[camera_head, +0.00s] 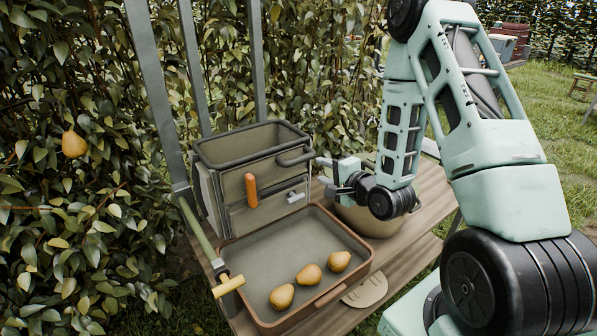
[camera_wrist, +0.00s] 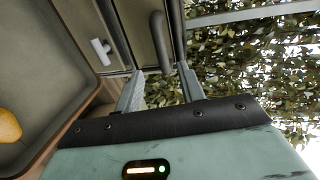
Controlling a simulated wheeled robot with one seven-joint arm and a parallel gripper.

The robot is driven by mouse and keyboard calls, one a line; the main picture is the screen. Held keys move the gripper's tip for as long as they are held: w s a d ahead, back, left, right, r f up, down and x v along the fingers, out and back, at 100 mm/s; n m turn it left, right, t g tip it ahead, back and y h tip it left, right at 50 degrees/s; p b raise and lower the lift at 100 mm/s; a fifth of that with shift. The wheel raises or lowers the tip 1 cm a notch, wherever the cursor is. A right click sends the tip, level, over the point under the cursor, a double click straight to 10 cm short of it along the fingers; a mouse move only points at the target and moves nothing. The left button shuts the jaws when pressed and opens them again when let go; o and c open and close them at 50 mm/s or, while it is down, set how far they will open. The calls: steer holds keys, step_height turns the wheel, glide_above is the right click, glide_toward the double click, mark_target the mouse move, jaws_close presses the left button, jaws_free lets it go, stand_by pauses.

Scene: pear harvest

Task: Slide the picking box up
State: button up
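The picking box (camera_head: 217,157) is an open, grey-green bin with a dark rim, mounted against upright grey rails (camera_head: 195,65). A dark curved handle (camera_head: 293,160) sticks out from its right side. It also shows in the wrist view as a dark bar handle (camera_wrist: 158,40). My gripper (camera_head: 325,172) is at the right end of this handle. In the wrist view my gripper (camera_wrist: 160,88) has its two fingers apart, with the lower end of the handle between them and gaps visible. Whether either finger touches the handle I cannot tell.
A brown-rimmed tray (camera_head: 262,245) with three pears (camera_head: 309,274) lies in front of the box on a wooden bench (camera_head: 405,262). A round bowl (camera_head: 378,222) stands below my gripper. A yellow-handled tool (camera_head: 228,287) is at the tray's left. Leafy hedge (camera_head: 70,200) fills the left.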

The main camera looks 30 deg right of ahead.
mark_target(300, 161)
steer(key=p+x, duration=0.2)
steer(key=x, duration=1)
steer(key=shift+w, duration=0.2)
jaws_close()
